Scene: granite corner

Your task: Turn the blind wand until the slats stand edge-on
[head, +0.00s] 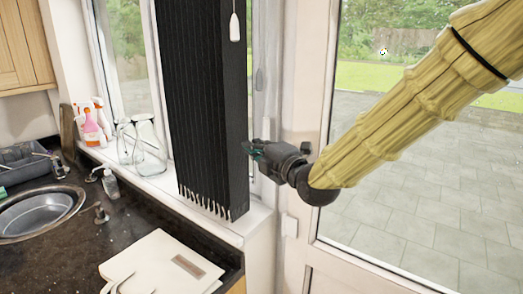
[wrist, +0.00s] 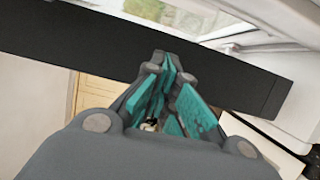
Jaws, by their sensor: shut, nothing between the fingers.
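The blind's dark slats (head: 208,100) hang bunched beside each other in front of the window in the head view. Their broad faces show in part, with pale tips at the bottom. One slat (wrist: 60,40) crosses the wrist view. A white cord weight (head: 234,27) hangs at the top, in front of the slats. I cannot clearly make out a wand. My gripper (head: 252,150) is at the right edge of the slats, low down. Its teal fingers (wrist: 166,68) are shut with nothing between them. I cannot tell whether they touch the slat.
A pale windowsill (head: 160,185) holds upturned glasses (head: 148,145) and spray bottles (head: 92,122). A dark counter with a sink (head: 38,212) and a white folder-like board (head: 160,265) lies below. A glazed door (head: 400,200) is on the right, behind my arm.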

